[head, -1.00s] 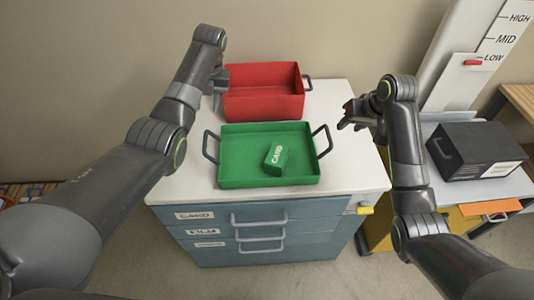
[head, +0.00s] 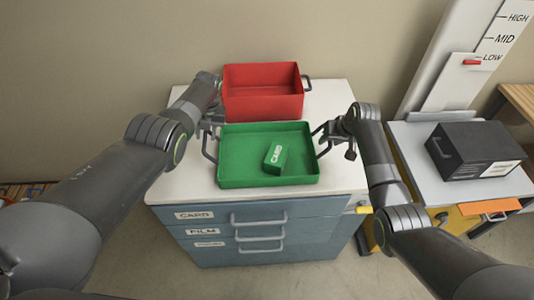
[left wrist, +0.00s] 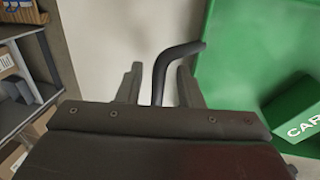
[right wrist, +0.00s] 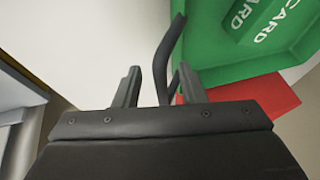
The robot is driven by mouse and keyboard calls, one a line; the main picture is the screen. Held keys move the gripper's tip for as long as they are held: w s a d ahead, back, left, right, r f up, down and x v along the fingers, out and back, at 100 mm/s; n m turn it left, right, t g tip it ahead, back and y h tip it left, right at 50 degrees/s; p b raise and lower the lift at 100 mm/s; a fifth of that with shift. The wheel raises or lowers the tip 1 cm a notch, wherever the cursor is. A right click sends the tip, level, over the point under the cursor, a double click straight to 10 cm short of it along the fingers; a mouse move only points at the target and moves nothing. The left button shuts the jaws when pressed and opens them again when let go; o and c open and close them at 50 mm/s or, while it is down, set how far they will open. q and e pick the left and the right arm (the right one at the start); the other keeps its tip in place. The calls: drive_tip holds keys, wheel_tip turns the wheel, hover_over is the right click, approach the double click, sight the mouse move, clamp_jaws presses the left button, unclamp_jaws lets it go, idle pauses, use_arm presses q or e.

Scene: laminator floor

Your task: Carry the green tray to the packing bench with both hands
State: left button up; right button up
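The green tray (head: 230,178) sits on top of the white-topped drawer cabinet, with a dark handle at each side. A green box marked CARD (head: 276,158) lies in it. My left gripper (head: 211,128) is at the tray's left handle. In the left wrist view, the open fingers (left wrist: 158,88) stand on either side of that handle (left wrist: 168,65), with gaps. My right gripper (head: 323,134) is at the right handle. In the right wrist view, its open fingers (right wrist: 155,88) have the right handle (right wrist: 165,60) between them.
A red tray (head: 262,105) stands just behind the green one on the cabinet (head: 335,178). To the right is a grey-topped unit with a black box (head: 470,150) and a LOW, MID, HIGH scale (head: 480,60). A wooden surface (head: 520,98) shows at the far right edge.

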use_arm(q)
drive_tip(key=shift+a+f, duration=0.15)
drive_tip(key=shift+f, duration=0.3)
use_arm(e)
drive_tip(key=shift+w+a+f, duration=0.15)
drive_tip(key=shift+w+f, duration=0.05)
drive_tip(key=shift+f, duration=0.25)
use_arm(q)
clamp_jaws()
use_arm(e)
clamp_jaws()
drive_tip(key=shift+r, duration=0.1)
